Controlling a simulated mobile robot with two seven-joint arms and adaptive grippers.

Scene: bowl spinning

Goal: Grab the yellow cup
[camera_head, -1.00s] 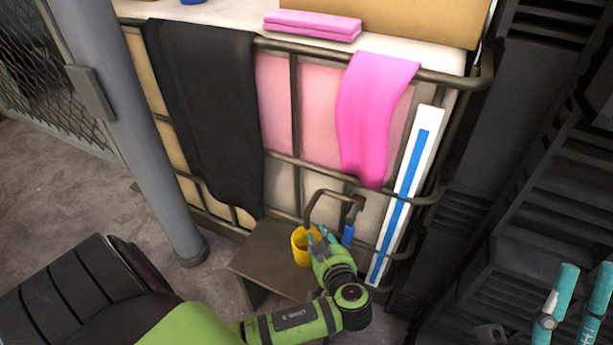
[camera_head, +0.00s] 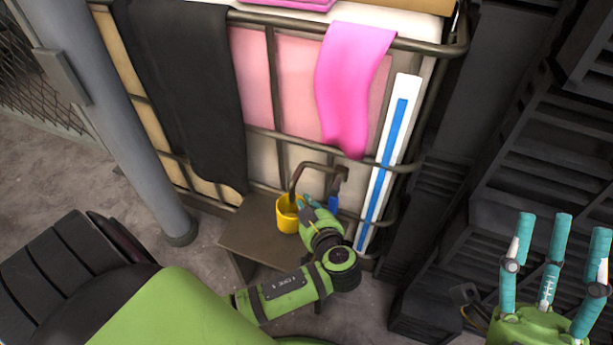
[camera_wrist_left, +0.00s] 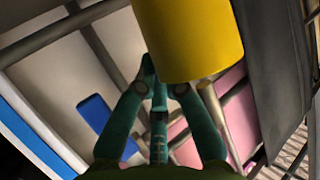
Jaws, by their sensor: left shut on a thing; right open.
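The yellow cup (camera_head: 287,214) is upright over the small brown step (camera_head: 240,235), below a bent metal pipe. My left gripper (camera_head: 305,205) is at the cup's right side, with its fingers shut on it. In the left wrist view the yellow cup (camera_wrist_left: 190,40) fills the top middle, and the left gripper's fingers (camera_wrist_left: 152,72) converge at its lower left edge. The exact contact is partly hidden, and I cannot tell whether the cup still touches the step. My right gripper (camera_head: 562,222) is open and empty at the lower right, its fingers pointing up.
A metal cage rack stands behind, with a black cloth (camera_head: 190,90) and a pink cloth (camera_head: 348,85) draped over its rail. A blue-handled tap (camera_head: 334,202) and a white and blue strip (camera_head: 388,165) are right of the cup. A grey post (camera_head: 120,120) stands at left.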

